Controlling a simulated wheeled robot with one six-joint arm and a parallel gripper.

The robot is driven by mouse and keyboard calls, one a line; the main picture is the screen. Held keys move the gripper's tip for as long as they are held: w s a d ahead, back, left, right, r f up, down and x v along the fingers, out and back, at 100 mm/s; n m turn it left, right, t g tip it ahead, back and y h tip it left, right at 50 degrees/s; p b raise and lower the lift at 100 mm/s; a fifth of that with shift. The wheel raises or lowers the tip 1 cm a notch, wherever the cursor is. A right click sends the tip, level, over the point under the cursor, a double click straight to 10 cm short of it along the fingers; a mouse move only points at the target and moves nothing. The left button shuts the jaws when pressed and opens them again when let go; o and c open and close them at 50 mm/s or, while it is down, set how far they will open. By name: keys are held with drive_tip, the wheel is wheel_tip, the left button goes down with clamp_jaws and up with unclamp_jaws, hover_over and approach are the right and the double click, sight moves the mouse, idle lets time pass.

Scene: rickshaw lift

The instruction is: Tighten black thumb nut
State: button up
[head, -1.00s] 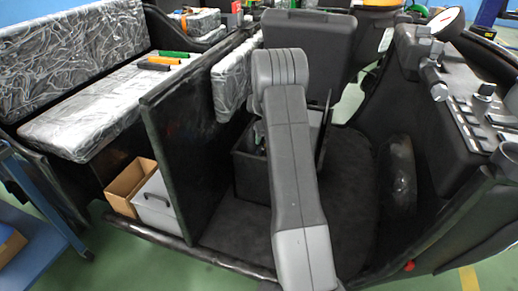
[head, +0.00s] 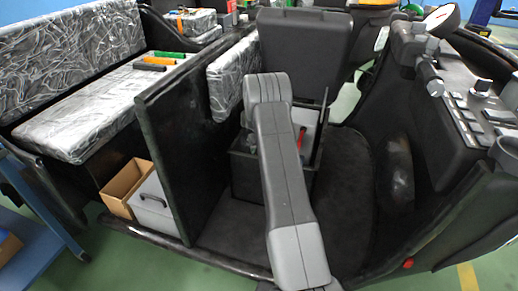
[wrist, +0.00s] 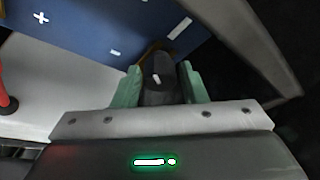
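The black thumb nut (wrist: 160,85) is a dark upright cylinder with a small white mark, in the middle of the wrist view. It stands by the edge of a blue surface (wrist: 105,30) with white plus and minus marks. My gripper (wrist: 160,82) has its two green fingers on either side of the nut, close against it. Where the nut meets what is below is hidden. In the head view my grey arm reaches down over the open black box (head: 243,175) and hides most of the nut area.
A red part (head: 302,137) shows inside the box, and a red part (wrist: 6,105) is at the left of the wrist view. A black panel (head: 180,140) stands left of the box. The black seat back (head: 305,50) rises behind it. Dark floor (head: 345,205) to the right is clear.

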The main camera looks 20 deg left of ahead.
drive_tip(key=c, duration=0.6)
drive_tip(key=m+h+b, duration=0.1)
drive_tip(key=m, duration=0.2)
drive_tip(key=shift+a+f+t, duration=0.1)
drive_tip(key=shift+f+t, duration=0.05)
drive_tip(key=shift+t, duration=0.25)
drive_tip(key=shift+m+h+b, duration=0.4)
drive_tip(key=shift+m+b, duration=0.8)
drive_tip(key=shift+b, duration=0.05)
drive_tip(key=shift+a+m+t+h+b, duration=0.1)
drive_tip(key=shift+m+t+h+b, duration=0.4)
drive_tip(key=shift+m+b, duration=1.3)
drive_tip(key=shift+h, duration=0.3)
drive_tip(key=o, duration=1)
